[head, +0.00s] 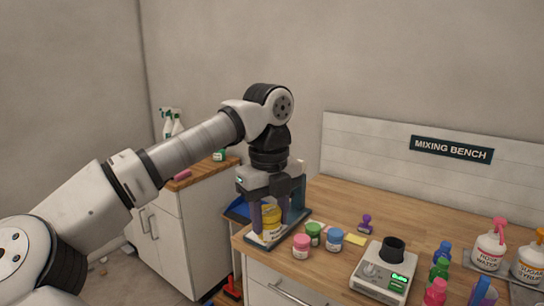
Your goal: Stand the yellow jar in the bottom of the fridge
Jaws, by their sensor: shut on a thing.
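The yellow jar (271,220) has a pale label and stands upright near the left corner of the wooden bench. My gripper (270,211) points straight down over it and is shut on it, with a finger on either side. The jar is at or just above a dark blue-grey tray (292,224); I cannot tell whether its base touches. My fingers hide parts of the jar. The fridge is not recognisable in this view.
Pink (301,246), green (313,234) and blue (335,239) jars stand close to the right. A white cabinet (185,235) stands behind left. A red object (231,287) lies low by the bench.

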